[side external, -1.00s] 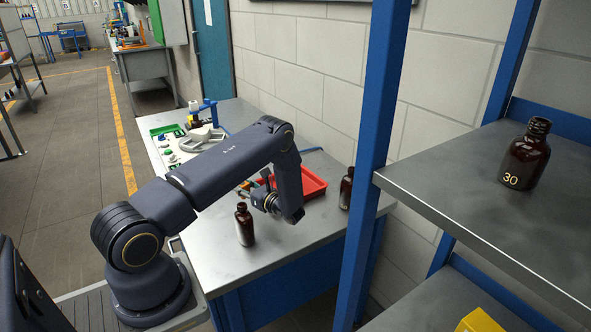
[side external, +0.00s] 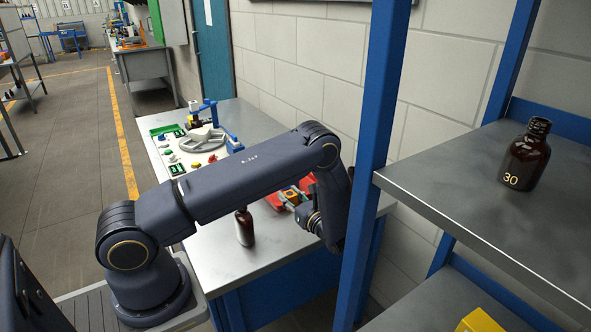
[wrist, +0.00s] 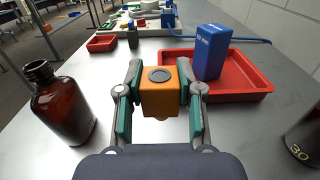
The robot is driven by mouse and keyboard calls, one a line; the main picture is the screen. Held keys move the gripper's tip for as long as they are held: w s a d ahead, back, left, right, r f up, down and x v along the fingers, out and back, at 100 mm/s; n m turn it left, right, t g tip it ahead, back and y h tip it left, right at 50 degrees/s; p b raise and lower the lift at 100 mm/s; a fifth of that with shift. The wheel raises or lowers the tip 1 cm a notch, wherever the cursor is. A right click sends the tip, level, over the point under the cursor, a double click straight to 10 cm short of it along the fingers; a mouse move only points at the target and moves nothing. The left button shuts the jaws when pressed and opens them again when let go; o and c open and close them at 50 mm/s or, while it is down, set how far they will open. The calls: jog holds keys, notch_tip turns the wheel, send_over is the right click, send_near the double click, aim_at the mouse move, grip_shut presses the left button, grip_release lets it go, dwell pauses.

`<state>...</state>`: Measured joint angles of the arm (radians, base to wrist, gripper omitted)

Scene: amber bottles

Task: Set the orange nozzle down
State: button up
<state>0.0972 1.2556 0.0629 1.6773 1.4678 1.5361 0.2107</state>
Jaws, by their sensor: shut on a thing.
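The orange nozzle (wrist: 160,96) is a blocky orange piece with a dark round ring on its top face. It sits between the green-padded fingers of my gripper (wrist: 159,100), which is shut on it, in the wrist view. In the side view the orange nozzle (side external: 289,196) shows small beside my gripper (side external: 297,202), near the red tray. In the wrist view it appears upright, left of and nearer than the tray. Whether its underside touches the bench cannot be told.
A red tray (wrist: 245,97) holds a blue box (wrist: 210,52). An amber bottle (wrist: 62,105) stands at left; another (wrist: 304,140), marked 30, is at the right edge. A small red tray (wrist: 101,44) and a dark-green bottle (wrist: 133,36) stand farther back. Bare bench lies around the gripper.

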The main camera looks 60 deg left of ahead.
jog(key=shift+f, duration=3.2)
jog(key=shift+f, duration=0.15)
jog(key=o, duration=1)
jog(key=shift+o, duration=0.2)
